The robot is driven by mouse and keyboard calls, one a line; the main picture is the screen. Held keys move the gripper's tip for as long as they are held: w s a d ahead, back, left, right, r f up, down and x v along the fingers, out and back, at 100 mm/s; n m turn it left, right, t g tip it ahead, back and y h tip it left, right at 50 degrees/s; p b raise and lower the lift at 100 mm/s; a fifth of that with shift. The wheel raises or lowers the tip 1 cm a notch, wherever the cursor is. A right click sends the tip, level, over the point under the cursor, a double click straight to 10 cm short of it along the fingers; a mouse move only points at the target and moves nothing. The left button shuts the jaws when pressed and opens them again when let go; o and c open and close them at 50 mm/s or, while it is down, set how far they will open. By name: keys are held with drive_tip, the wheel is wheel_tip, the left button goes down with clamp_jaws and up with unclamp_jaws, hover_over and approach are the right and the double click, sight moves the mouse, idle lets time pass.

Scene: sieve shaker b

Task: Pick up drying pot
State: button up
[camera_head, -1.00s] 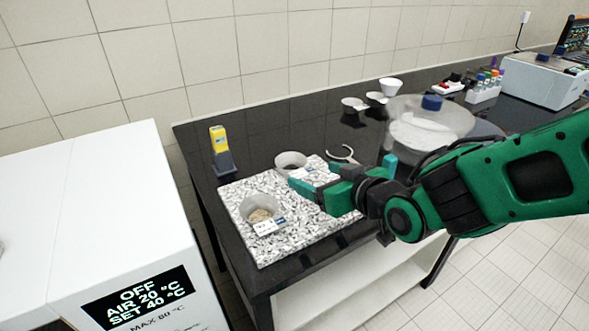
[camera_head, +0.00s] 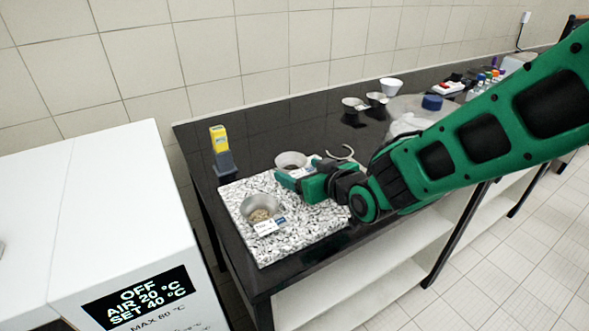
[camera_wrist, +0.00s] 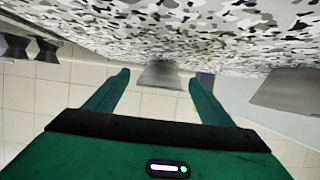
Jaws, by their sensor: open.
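Two round grey metal pots stand on a speckled slab (camera_head: 300,232). The near pot (camera_head: 262,210) holds brownish grains and has a white label with a blue end at its front. The far pot (camera_head: 291,159) is partly hidden by my gripper (camera_head: 284,180), which is low over the slab, pointing left, just in front of it. In the wrist view, turned upside down, a grey pot (camera_wrist: 158,74) appears ahead between my open, empty fingers. Another pot (camera_wrist: 287,92) shows at the right edge. I cannot tell whether the fingers touch the pot.
A yellow device in a dark stand (camera_head: 222,155) is behind the slab's left corner. A grey open ring (camera_head: 341,152) lies behind my gripper. Metal cups (camera_head: 354,104) and a white cup (camera_head: 391,87) stand further back. A white oven (camera_head: 110,220) is at the left.

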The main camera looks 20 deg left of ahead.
drive_tip(key=c, duration=1.2)
drive_tip(key=shift+c, duration=0.2)
drive_tip(key=shift+r, duration=0.1)
